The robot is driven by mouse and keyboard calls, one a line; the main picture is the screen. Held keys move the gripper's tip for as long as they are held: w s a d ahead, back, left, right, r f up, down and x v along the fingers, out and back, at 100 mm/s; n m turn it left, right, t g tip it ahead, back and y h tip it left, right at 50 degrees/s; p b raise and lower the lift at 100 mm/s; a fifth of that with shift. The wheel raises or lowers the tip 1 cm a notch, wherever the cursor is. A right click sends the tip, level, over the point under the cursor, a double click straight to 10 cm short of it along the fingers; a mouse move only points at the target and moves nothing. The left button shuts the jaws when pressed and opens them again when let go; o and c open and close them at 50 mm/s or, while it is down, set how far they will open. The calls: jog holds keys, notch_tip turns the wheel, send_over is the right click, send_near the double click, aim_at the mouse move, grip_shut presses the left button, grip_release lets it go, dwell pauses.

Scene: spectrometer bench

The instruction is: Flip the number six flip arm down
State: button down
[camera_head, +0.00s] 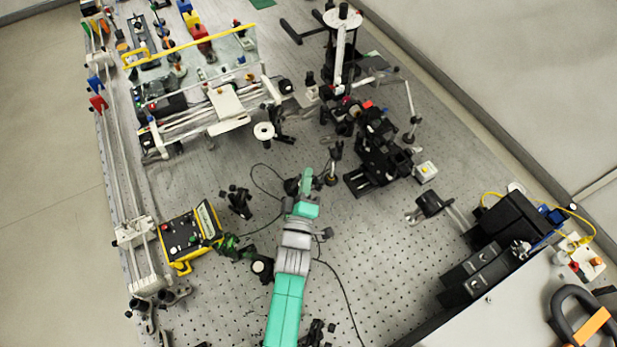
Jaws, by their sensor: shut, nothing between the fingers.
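My gripper (307,175) is at the end of the green and grey arm, low over the middle of the bench. It is shut with nothing held, and its fingers look small here. A small black post-mounted part (333,160) stands just right of the fingertips; I cannot tell whether they touch. Another small black mount (238,202) stands to the left of my gripper. No number can be read on any mount, so I cannot tell which part is the number six flip arm or whether it is up or down.
The perforated optical bench (385,265) has free room right of my arm. A yellow-edged control box (190,232) sits at the left. Black stages (383,160) stand to the upper right, a large black instrument (505,235) at the right. Thin black cables lie near my arm.

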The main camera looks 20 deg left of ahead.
jog(key=r+p, duration=0.2)
jog(key=a+r+p, duration=0.1)
jog(key=r+p, duration=0.2)
jog(key=shift+a, duration=0.15)
jog(key=s+f, duration=0.4)
jog(key=s, duration=0.5)
jog(key=shift+s+f, duration=0.15)
jog(key=shift+s, duration=0.05)
